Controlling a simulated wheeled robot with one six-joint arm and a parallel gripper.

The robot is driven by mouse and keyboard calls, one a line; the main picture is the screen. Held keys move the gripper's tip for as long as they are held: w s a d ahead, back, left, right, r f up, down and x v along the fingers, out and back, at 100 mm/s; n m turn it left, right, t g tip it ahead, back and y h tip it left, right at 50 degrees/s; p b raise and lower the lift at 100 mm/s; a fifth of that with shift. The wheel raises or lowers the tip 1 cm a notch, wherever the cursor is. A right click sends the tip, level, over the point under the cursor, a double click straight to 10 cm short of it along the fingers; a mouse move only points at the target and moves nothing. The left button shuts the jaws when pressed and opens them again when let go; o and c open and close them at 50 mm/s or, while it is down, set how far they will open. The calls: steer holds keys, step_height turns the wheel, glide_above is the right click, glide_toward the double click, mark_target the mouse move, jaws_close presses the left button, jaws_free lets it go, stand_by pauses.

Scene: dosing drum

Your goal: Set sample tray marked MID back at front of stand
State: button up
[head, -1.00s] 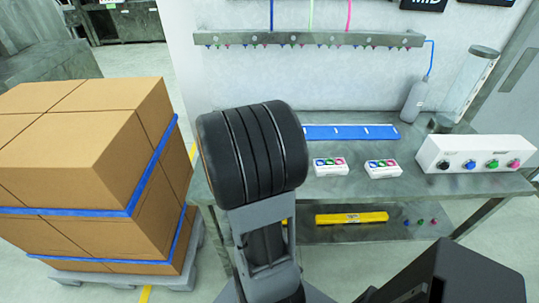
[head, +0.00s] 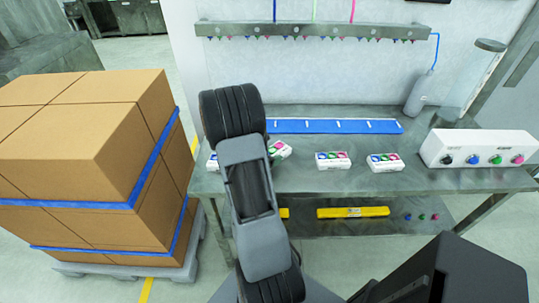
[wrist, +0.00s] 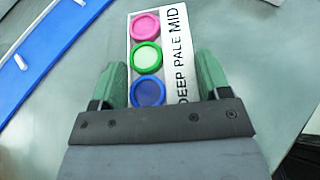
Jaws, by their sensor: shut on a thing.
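My gripper (wrist: 161,85) is shut on a white sample tray (wrist: 187,12). The tray holds a pink, a green and a blue round pot in a row; its side label reads DEEP PALE MID, with MID beside the pink pot. In the head view my arm hides the gripper and part of this tray (head: 279,150), which sits turned at an angle in front of a blue strip (head: 335,127) with white marks. I cannot tell whether it touches the bench. Another white tray (head: 212,163) shows partly at left, behind my arm. Two more trays (head: 333,166) (head: 385,168) sit to the right.
The grey metal bench (head: 310,185) has bare room near its front edge. A white box with coloured knobs (head: 475,147) stands at right, by a clear cylinder (head: 474,75) and grey bottle (head: 418,95). A yellow bar (head: 353,212) lies on the lower shelf. Stacked cartons (head: 90,150) stand left.

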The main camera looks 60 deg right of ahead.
steer(key=shift+f, duration=0.1)
steer(key=shift+f, duration=0.15)
steer(key=o, duration=1)
steer(key=shift+a+r, duration=0.1)
steer(key=shift+r, duration=0.3)
steer(key=v, duration=1.1)
steer(key=shift+w+a, duration=0.2)
steer(key=shift+a, duration=0.15)
steer(key=s+a+r+m+t+y, duration=0.1)
steer(key=a+r+m+t+y, duration=0.2)
steer(key=a, duration=1)
steer(key=s+a+r+m+t+y, duration=0.2)
steer(key=a+r+m+y, duration=0.4)
steer(key=a+m+y, duration=0.4)
steer(key=a+m, duration=0.3)
steer(key=shift+s+r+t, duration=0.2)
steer(key=shift+t, duration=0.2)
